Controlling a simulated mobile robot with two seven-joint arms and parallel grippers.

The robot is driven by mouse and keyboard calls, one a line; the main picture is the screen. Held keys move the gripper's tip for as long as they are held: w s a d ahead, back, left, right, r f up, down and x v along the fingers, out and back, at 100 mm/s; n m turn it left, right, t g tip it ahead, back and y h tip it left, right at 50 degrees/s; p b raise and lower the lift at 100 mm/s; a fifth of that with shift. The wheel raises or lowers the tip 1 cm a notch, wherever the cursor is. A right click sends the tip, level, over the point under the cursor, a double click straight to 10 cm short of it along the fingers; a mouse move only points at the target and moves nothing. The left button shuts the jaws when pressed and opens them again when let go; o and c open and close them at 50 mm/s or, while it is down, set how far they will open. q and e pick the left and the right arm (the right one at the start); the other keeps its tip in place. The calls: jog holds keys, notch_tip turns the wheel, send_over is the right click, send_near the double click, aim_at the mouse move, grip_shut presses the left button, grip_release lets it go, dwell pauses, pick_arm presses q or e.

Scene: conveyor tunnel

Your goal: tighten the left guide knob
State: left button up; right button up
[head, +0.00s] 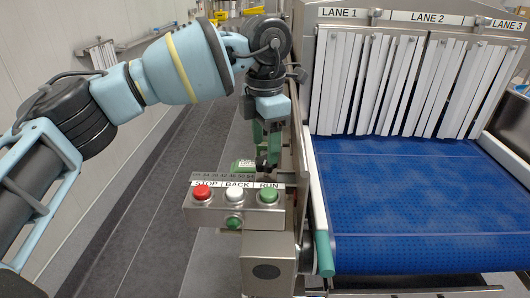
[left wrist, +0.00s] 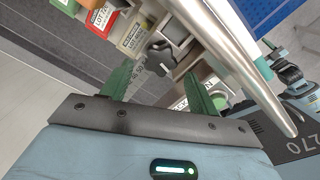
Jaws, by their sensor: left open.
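The left guide knob (left wrist: 161,54) is a black, lobed knob in the left wrist view, beside a printed scale. It appears ahead of and between the two green fingers of my left gripper (left wrist: 158,88), with no contact visible. In the head view my left gripper (head: 265,143) points down beside the conveyor's left side, behind the button box. Its green fingers are apart and hold nothing that I can see.
A button box (head: 234,217) with STOP, BACK and RUN buttons stands in front of my left gripper. The blue conveyor belt (head: 410,200) is to the right, with white strip curtains (head: 350,80) under lane labels. A metal rail (left wrist: 245,65) runs close by in the left wrist view.

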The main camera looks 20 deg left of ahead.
aim_at(265, 160)
pick_arm(q)
jog(key=shift+f, duration=1.6)
pick_arm(e)
jog(key=shift+w+r, duration=0.2)
jog(key=shift+w, duration=0.1)
pick_arm(q)
jog(key=c, duration=1)
